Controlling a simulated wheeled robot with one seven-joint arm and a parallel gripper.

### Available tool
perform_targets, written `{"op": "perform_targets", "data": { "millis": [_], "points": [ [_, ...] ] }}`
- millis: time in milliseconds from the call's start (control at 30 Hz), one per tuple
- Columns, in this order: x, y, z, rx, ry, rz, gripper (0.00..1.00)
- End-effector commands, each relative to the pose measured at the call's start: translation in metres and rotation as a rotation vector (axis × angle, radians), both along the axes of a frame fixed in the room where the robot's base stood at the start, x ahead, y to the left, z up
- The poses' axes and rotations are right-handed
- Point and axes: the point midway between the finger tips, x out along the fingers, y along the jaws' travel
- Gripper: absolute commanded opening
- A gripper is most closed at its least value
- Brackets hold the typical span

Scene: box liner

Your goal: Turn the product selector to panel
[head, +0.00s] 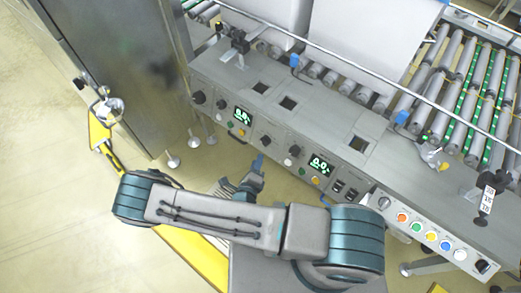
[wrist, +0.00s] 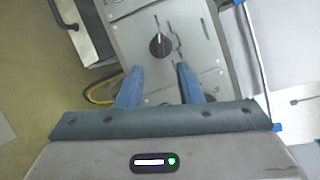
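My gripper (head: 258,163) is in front of the grey console (head: 225,70), close below a black knob (head: 266,140) on its front face. In the wrist view my gripper (wrist: 159,69) is open, with two blue fingers apart and nothing between them. A dark round knob (wrist: 158,45) on a grey panel lies ahead of the gap, apart from the fingertips. Labels are too small to read, so I cannot tell which knob is the product selector or where it points.
Other dark knobs (head: 199,97), green displays (head: 320,164) and a row of coloured buttons (head: 431,236) are on the console. A roller conveyor (head: 455,85) and white sheets lie behind it. A steel cabinet (head: 120,60) stands at the left. Open floor (head: 50,200) lies at lower left.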

Motion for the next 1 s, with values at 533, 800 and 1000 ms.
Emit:
{"op": "perform_targets", "data": {
  "millis": [533,800,1000],
  "points": [
    [-0.052,0.013,0.01,-0.001,0.0,-0.002,0.33],
    [-0.051,0.013,0.01,-0.001,0.0,-0.001,0.33],
    [-0.051,0.014,0.01,-0.001,0.0,-0.001,0.33]
  ]
}}
